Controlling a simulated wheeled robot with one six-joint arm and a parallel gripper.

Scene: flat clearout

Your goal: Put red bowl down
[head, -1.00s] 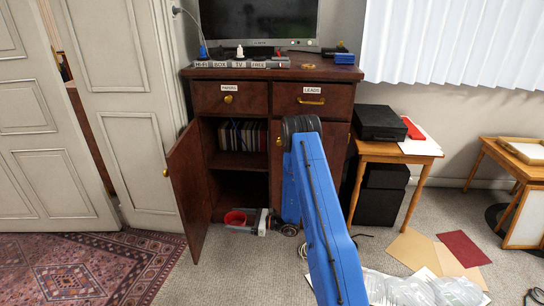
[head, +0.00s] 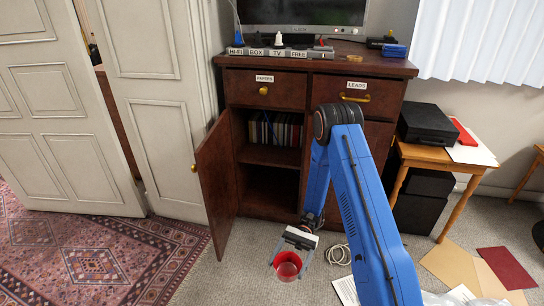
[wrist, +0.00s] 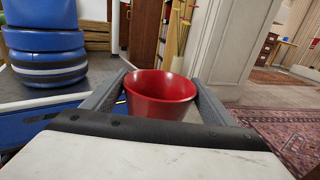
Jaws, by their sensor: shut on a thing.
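The red bowl (head: 287,266) is held between the two fingers of my gripper (head: 289,262), in front of the open cupboard in the head view. In the wrist view the red bowl (wrist: 160,92) sits upright between the grey fingers of my gripper (wrist: 160,98), its opening facing up and its inside looking empty. One finger lies along each side of it. The bowl appears to be above the grey carpet, but I cannot tell how high.
The dark wooden cabinet (head: 313,89) has its left door (head: 216,183) swung open, with books (head: 275,130) on the upper shelf and a bare lower space. A patterned rug (head: 90,262) lies left. A cable (head: 339,254) and papers (head: 450,266) lie right. Grey carpet is clear between rug and cable.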

